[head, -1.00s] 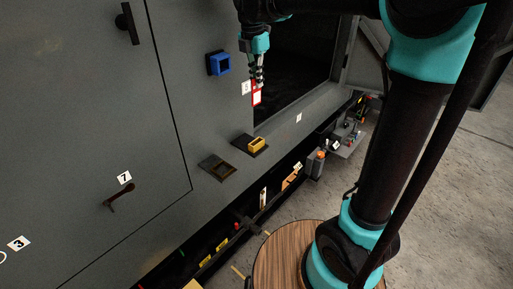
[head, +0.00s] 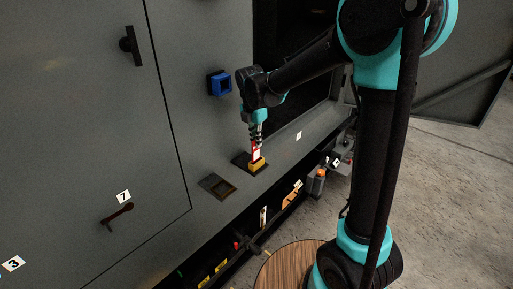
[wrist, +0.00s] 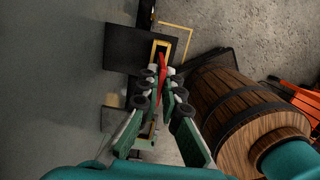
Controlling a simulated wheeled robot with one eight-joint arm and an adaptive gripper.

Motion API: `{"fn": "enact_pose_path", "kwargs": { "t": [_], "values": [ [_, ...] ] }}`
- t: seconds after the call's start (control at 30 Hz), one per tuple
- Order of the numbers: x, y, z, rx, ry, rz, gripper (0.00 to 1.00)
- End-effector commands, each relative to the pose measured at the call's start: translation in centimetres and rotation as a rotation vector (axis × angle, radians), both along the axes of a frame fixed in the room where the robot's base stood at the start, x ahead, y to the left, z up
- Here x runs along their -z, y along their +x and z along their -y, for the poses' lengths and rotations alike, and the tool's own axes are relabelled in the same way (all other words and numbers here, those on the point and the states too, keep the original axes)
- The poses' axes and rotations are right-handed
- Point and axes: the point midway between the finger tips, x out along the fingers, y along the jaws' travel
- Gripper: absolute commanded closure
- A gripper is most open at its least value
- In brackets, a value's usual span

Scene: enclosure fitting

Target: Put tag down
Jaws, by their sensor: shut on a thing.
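My gripper (head: 256,139) points down over the ledge and is shut on the red and white tag (head: 255,152). The tag hangs upright below the fingers, its lower end at the yellow holder (head: 258,166), which sits on a dark square plate. I cannot tell whether the tag is inside the holder or just above or in front of it. In the wrist view the red tag (wrist: 163,64) shows as a thin strip between the fingers (wrist: 164,84), beside the yellow frame of the holder (wrist: 153,52).
A blue square socket (head: 220,84) is on the cabinet wall above. An empty dark square recess (head: 217,186) lies left of the holder. A handle (head: 117,215) sticks out by label 7. A wooden barrel (wrist: 225,95) stands close by in the wrist view.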

Motion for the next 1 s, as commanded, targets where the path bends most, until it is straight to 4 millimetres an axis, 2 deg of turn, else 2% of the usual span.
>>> {"fn": "enact_pose_path", "kwargs": {
  "t": [0.1, 0.23, 0.63, 0.67, 0.8, 1.0],
  "values": [
    [1.8, 0.1, 0.0, 0.0, 0.0, 0.0, 1.0],
    [3.0, 0.0, 0.0, 0.0, 0.0, 0.0, 1.0],
    [3.4, 0.0, 0.0, 0.0, 0.0, 0.0, 1.0],
    [3.4, 0.0, 0.0, 0.0, 0.0, 0.0, 0.91],
    [3.4, 0.0, 0.0, 0.0, 0.0, 0.0, 0.74],
    [3.4, 0.0, 0.0, 0.0, 0.0, 0.0, 0.74]
  ]
}}
